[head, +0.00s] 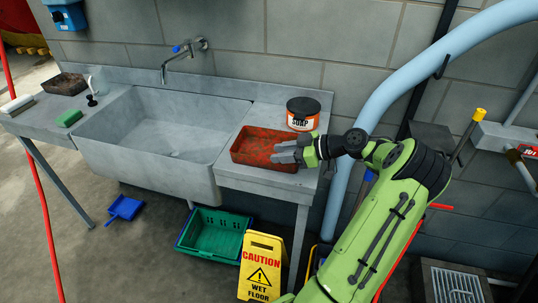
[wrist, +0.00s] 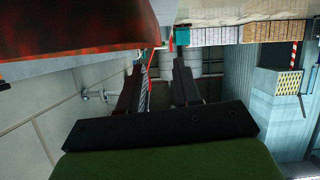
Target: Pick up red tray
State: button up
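The red tray (head: 240,158) is a worn rectangular tray lying on the counter to the right of the sink. My gripper (head: 281,152) reaches in from the right, with its fingers in front of the tray's right part. In the wrist view my gripper (wrist: 158,64) has its two fingers apart, with nothing seen between them. The tray's reddish side (wrist: 75,32) fills the upper left there, beside the left finger rather than between the fingers. Whether a finger touches the tray cannot be told.
An orange soap tub (head: 302,115) stands just behind the tray. The sink (head: 150,160) with its tap (head: 183,48) lies to the left. A green crate (head: 215,238) and a yellow caution sign (head: 261,266) stand on the floor below. A pale blue pipe (head: 385,100) runs behind my arm.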

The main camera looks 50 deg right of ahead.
jog(key=b+x, duration=0.1)
jog(key=x, duration=0.7)
jog(key=shift+d+f, duration=0.1)
jog(key=shift+f, duration=0.05)
jog(key=shift+s, duration=0.15)
grip_shut()
